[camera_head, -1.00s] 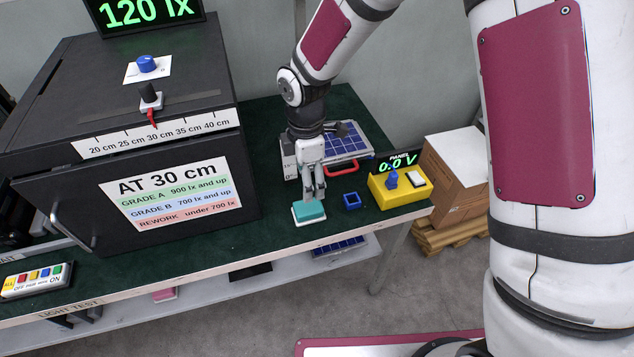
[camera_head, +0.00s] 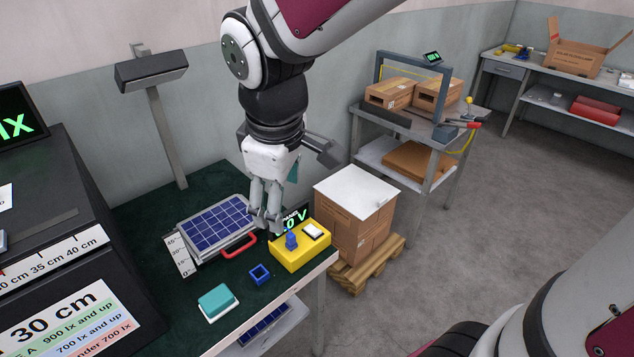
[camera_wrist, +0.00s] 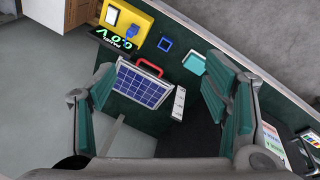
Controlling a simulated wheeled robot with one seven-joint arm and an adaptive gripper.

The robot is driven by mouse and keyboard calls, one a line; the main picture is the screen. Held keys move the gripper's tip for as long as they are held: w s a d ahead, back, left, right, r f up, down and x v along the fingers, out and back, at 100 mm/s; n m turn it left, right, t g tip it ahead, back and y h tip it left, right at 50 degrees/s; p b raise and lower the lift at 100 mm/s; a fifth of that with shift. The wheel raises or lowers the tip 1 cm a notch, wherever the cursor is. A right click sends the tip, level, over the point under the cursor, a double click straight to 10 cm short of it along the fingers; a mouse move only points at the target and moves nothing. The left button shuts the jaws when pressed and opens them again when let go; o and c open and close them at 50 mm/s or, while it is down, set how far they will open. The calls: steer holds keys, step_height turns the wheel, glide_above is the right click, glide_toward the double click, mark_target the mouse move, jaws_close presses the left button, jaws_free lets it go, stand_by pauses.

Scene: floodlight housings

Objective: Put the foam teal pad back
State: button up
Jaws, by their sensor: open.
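The teal foam pad (camera_head: 216,299) lies on a small white base (camera_head: 222,313) near the front edge of the green table. It also shows in the wrist view (camera_wrist: 194,62), near the right finger. The pad is apart from my gripper.
A yellow meter box (camera_head: 303,256) with a blue knob, a blue square frame (camera_head: 259,274) and a solar panel (camera_head: 215,224) with a red handle stand near the pad. A black test box (camera_head: 85,250) is at left. A carton (camera_head: 352,222) stands beyond the table's right end.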

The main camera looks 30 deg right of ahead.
steer(key=s+d+r+m+t, duration=0.1)
steer(key=s+d+r+m, duration=0.1)
steer(key=s+m, duration=0.2)
steer(key=s+d+r+m+t, duration=0.1)
steer(key=s+d+r+m, duration=0.1)
steer(key=s, duration=0.7)
steer(key=d+m, duration=0.1)
steer(key=m, duration=0.1)
steer(key=shift+r+m+y, duration=0.15)
steer(key=shift+m+y, duration=0.25)
